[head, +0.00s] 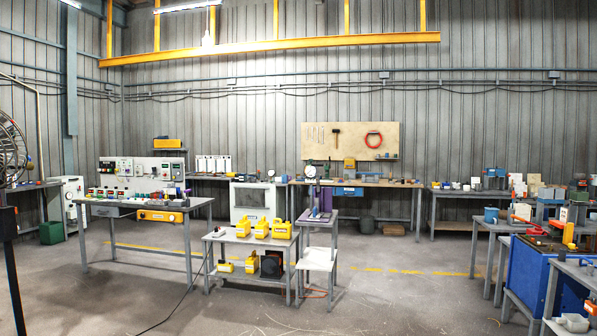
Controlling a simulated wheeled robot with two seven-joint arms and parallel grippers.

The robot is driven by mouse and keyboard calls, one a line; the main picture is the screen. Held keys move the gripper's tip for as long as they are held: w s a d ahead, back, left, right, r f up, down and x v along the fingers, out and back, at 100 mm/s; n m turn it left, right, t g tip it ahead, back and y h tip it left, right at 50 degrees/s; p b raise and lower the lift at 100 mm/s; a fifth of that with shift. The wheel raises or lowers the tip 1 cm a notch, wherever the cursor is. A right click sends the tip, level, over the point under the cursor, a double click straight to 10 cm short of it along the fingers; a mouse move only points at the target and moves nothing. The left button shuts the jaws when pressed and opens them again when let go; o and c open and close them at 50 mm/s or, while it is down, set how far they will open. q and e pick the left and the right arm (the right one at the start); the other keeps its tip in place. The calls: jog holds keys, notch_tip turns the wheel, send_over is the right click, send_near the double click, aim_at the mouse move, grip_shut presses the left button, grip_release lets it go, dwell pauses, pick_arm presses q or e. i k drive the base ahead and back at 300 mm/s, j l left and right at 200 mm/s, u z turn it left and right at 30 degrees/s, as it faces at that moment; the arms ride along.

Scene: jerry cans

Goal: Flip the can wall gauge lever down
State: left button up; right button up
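A round-dialled gauge (310,172) stands upright on a small grey stand table (318,219) near the middle of the room, probably the can wall gauge. Its lever is too small to make out, so I cannot tell whether it is up or down. A purple item (315,212) sits on the stand's top below the gauge. Yellow jerry cans (262,228) stand on a low grey table (228,237) just left of the stand. Neither of my grippers is in view.
A long bench (100,204) with a control panel stands at left. A blue machine (540,275) and crowded benches fill the right side. A cable (180,317) runs over the floor in front. The concrete floor (410,295) right of the stand is mostly clear.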

aim_at(317, 180)
jog(key=i, duration=6.45)
jog(key=z, duration=0.45)
